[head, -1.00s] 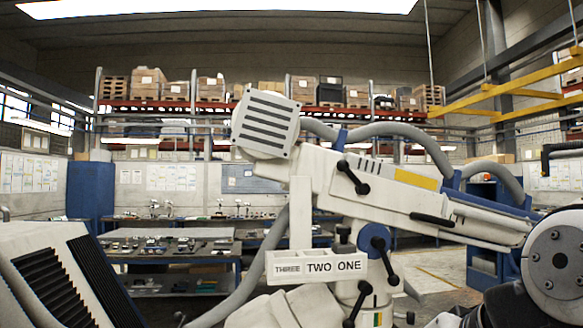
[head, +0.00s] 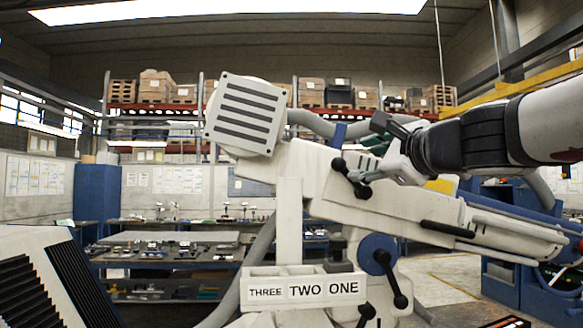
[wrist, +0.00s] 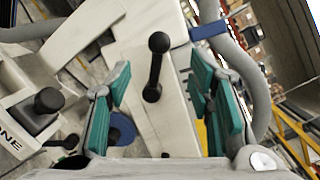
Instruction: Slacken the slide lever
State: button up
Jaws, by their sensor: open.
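The white microscope arm (head: 400,205) slopes down to the right across the head view. A black lever with ball ends (head: 350,178) sits on its upper side face. My gripper (head: 368,152) is open, close to this lever from the right. In the wrist view the lever (wrist: 155,68) stands between the two teal fingers of my gripper (wrist: 158,85), with a gap on either side. Another black lever (head: 391,278) is on the blue knob below, and a black handle (head: 447,229) lies along the lower slide. No label tells which is the slide lever.
A white tray marked THREE TWO ONE (head: 303,290) is below the arm. Grey hose (head: 310,122) curves over the arm; in the wrist view the hose (wrist: 240,60) passes close to the right finger.

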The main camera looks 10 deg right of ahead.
aim_at(343, 165)
jog(key=w, duration=0.3)
jog(key=w+a, duration=0.1)
jog(key=w, duration=0.3)
jog(key=w+a, duration=0.1)
jog(key=w, duration=0.2)
jog(key=shift+w+a, duration=0.1)
jog(key=shift+w, duration=0.2)
grip_shut()
